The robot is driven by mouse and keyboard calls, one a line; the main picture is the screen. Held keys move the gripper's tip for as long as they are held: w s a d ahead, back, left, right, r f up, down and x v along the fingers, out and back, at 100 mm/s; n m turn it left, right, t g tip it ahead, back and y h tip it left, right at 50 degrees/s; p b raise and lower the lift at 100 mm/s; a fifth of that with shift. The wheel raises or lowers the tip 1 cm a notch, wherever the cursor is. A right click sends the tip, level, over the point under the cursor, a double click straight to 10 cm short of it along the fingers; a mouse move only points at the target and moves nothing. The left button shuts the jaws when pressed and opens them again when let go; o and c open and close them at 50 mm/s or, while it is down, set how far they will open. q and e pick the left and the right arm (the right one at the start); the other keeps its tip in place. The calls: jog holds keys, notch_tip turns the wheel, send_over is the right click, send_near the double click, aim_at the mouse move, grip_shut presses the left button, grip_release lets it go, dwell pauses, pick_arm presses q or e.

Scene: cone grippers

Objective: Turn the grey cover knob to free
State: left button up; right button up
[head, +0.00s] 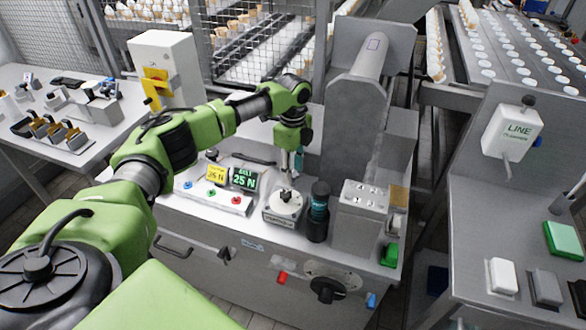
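A pale round cover (286,203) with a small dark knob-like piece on top sits on a low labelled white base (285,217) on the machine's worktop. I cannot tell for sure that this is the grey cover knob. A dark round knob (326,289) on a grey round plate is on the machine's front panel. My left gripper (285,178) points down just above the pale cover, its slim tip small in the picture. Whether it touches the cover or how far its fingers are apart I cannot tell. My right gripper is not in view.
A dark teal-banded cylinder (319,212) stands close right of the cover. A grey column (352,120) rises behind. A line box (512,130) stands far right.

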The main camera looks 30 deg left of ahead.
pick_arm(q)
jog(key=shift+c, duration=0.4)
jog(key=c, duration=0.8)
jog(key=shift+o, duration=0.2)
